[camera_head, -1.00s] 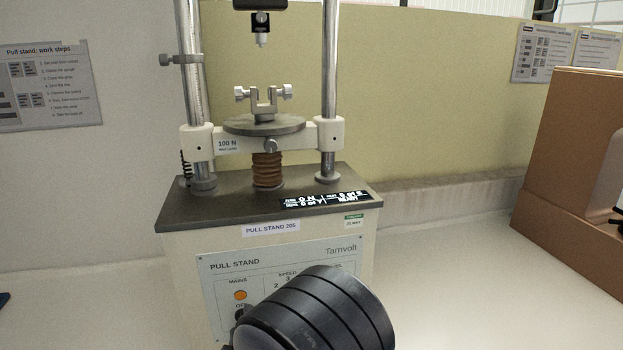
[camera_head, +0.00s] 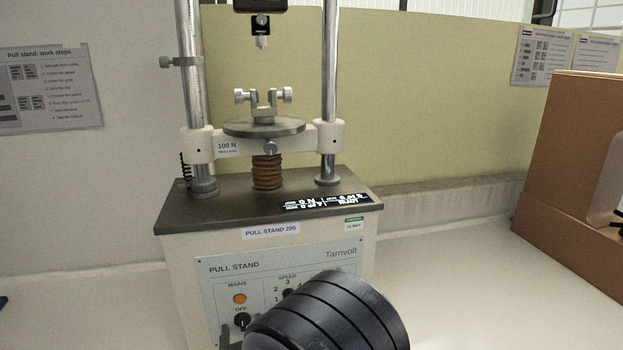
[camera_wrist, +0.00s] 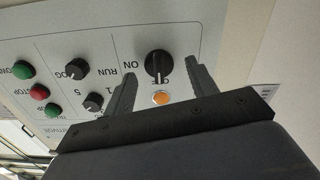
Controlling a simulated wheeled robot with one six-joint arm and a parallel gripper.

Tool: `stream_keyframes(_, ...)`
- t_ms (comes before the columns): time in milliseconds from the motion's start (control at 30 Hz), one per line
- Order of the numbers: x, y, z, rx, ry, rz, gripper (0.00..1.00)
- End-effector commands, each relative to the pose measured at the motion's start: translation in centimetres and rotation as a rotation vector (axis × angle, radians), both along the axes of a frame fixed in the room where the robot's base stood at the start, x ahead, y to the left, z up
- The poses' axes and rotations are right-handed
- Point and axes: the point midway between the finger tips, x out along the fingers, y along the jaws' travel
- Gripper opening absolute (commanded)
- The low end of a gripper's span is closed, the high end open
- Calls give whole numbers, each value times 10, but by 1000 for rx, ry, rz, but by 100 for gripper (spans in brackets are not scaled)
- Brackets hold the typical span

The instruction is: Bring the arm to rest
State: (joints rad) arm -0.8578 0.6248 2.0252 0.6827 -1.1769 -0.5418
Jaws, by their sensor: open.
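My gripper (camera_wrist: 162,68) is open in the wrist view, with its two fingers apart on either side of the black MAINS knob (camera_wrist: 158,65). Nothing is held between them, and I cannot tell whether either finger touches the knob. An orange lamp (camera_wrist: 161,98) also shows between the fingers. In the head view, my dark round wrist covers the lower right of the pull stand's front panel (camera_head: 215,290). The MAINS knob (camera_head: 242,320) shows there just left of my wrist, under the orange lamp (camera_head: 239,299). Most of my gripper is hidden in that view.
The pull stand (camera_head: 270,212) stands on a pale bench (camera_head: 450,285), with two upright columns and a round plate carrying a clamp. Its display (camera_head: 325,201) is lit and seems to read READY. A brown box (camera_head: 580,150) stands at right. Bench between is clear.

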Motion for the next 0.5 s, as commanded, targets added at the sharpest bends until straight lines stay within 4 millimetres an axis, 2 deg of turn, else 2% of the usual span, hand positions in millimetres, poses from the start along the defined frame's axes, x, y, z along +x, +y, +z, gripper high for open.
stream_keyframes(200,0,-1,0,141,35,0,55)
stream_keyframes(500,0,-1,0,229,55,0,55)
